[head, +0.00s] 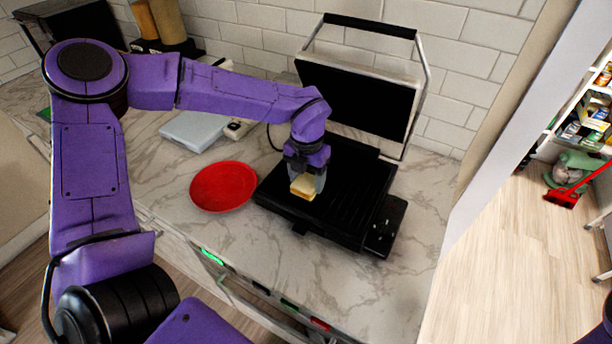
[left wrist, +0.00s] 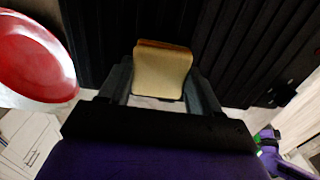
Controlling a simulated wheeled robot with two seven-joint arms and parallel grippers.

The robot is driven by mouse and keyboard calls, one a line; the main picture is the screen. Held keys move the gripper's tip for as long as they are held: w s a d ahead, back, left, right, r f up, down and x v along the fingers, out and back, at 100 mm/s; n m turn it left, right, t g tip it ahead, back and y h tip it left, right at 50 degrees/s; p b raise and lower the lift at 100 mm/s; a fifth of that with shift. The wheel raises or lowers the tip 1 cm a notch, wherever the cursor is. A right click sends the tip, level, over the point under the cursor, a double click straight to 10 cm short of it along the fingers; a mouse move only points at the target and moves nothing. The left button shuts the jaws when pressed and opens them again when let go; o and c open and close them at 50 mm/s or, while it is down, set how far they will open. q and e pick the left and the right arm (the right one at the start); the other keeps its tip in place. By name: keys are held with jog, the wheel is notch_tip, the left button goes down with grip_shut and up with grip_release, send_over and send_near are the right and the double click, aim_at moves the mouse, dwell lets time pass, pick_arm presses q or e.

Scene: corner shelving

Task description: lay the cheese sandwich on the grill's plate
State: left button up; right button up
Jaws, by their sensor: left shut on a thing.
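The cheese sandwich (head: 303,187) is a small pale yellow block with a browned edge. My left gripper (head: 306,182) is shut on it and holds it over the left front part of the grill's ridged black plate (head: 343,200). The sandwich also shows between the two fingers in the left wrist view (left wrist: 162,72). I cannot tell whether its underside touches the plate. The grill's lid (head: 357,92) stands open at the back, with a black handle on top. My right gripper is not in view.
A red plate (head: 223,186) lies on the marble counter (head: 165,180) left of the grill; it shows in the left wrist view too (left wrist: 38,60). A grey flat appliance (head: 195,130) is behind it. A tiled wall (head: 455,60) rises behind the grill.

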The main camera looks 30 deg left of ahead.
aim_at(307, 181)
pick_arm(q)
jog(key=shift+f, duration=0.15)
jog(key=o, duration=1.1)
jog(key=shift+r, duration=0.2)
notch_tip(307, 181, up, 12)
jog(key=shift+r+b, duration=0.1)
jog(key=shift+b, duration=0.8)
